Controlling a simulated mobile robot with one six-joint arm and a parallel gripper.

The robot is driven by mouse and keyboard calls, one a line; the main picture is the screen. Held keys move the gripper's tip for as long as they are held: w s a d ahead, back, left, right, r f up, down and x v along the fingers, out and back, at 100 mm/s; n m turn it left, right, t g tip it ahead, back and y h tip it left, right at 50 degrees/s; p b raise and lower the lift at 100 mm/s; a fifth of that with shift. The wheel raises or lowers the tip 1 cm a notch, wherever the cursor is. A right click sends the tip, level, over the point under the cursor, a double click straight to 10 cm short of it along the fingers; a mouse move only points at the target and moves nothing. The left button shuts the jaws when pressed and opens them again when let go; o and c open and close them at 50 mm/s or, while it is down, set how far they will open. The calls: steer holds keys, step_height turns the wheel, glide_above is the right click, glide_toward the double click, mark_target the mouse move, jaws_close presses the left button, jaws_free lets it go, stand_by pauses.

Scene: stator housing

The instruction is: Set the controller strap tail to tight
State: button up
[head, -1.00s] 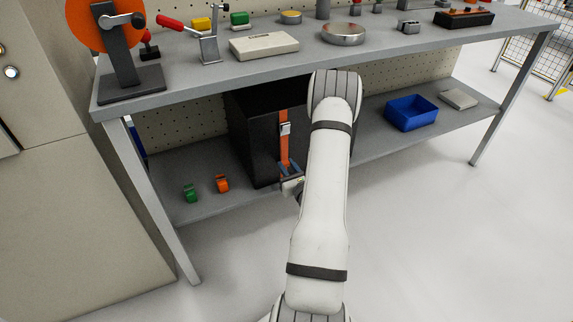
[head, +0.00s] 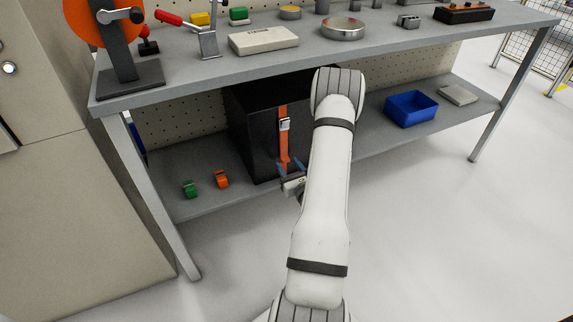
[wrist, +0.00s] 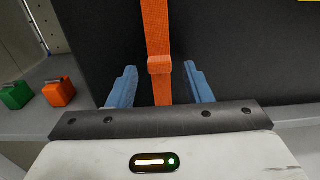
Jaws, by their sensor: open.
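The controller is a black box (head: 255,135) on the lower shelf. An orange strap (head: 283,140) runs down its front face through a metal buckle (head: 285,124). In the wrist view the strap (wrist: 157,30) hangs down the dark face, with an orange band or fold (wrist: 159,65) across it. My gripper (head: 287,166) is at the lower part of the strap. In the wrist view my gripper (wrist: 160,82) is open, with one blue finger on each side of the strap and a gap on both sides. The strap's lower end is hidden behind my gripper body.
A green block (head: 190,189) and an orange block (head: 222,179) lie on the lower shelf (head: 185,160) left of the box. A blue bin (head: 411,109) and a grey flat item (head: 458,94) are to the right. The bench top (head: 380,42) is overhead.

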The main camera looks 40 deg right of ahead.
steer(key=p+v, duration=0.1)
steer(key=v, duration=0.5)
steer(key=shift+s, duration=0.3)
